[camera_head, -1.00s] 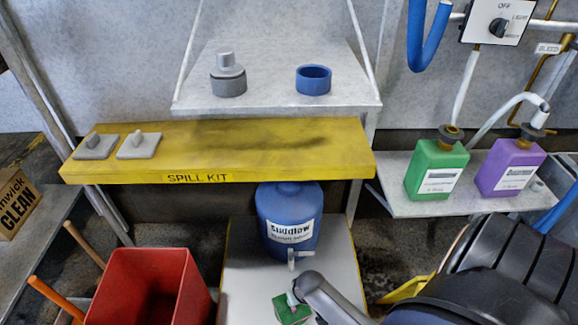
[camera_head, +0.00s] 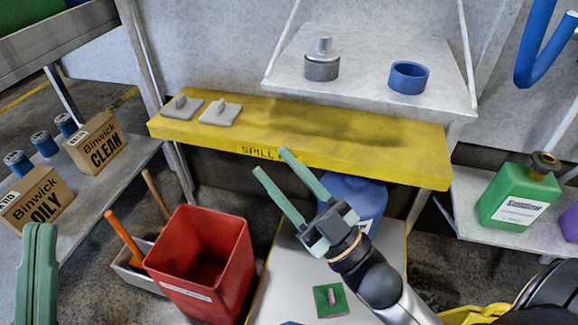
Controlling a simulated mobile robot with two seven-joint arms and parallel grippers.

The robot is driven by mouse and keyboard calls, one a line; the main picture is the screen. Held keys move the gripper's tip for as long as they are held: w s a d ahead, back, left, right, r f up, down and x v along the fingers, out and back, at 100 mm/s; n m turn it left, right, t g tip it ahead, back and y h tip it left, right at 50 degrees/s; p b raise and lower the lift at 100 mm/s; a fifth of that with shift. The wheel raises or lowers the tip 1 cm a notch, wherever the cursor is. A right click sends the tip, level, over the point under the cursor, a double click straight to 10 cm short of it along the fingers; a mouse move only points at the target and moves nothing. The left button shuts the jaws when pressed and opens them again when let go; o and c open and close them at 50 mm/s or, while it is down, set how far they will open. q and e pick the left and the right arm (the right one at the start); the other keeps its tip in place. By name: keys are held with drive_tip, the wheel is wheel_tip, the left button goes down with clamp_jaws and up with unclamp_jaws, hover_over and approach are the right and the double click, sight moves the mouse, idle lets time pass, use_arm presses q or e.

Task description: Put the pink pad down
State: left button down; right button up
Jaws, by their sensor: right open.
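A small green square pad with a pink grip on top (camera_head: 331,300) lies flat on the white board (camera_head: 285,285) at the bottom centre. No all-pink pad shows. My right gripper (camera_head: 271,161) is open and empty, with its teal fingers spread above and beyond the green pad, pointing up-left across the front of the yellow shelf. My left gripper (camera_head: 37,250) shows at the left edge, with its teal fingers seen close together; their gap is unclear, and nothing shows in them.
The yellow spill kit shelf (camera_head: 390,155) carries two grey pads with knobs (camera_head: 220,112) at its left end. A red bin (camera_head: 205,262) stands left of the board. A blue drum (camera_head: 362,198) is partly hidden behind my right gripper. A green jug (camera_head: 517,195) stands at right.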

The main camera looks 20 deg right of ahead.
drive_tip(key=s+a+r+n+y, duration=0.1)
drive_tip(key=s+r+n+y, duration=0.2)
drive_tip(key=s+r+y, duration=0.2)
wheel_tip(320, 180, up, 2)
drive_tip(key=shift+s+a+r+n+y, duration=0.1)
drive_tip(key=shift+s+a+n+y, duration=0.25)
drive_tip(key=shift+s, duration=0.4)
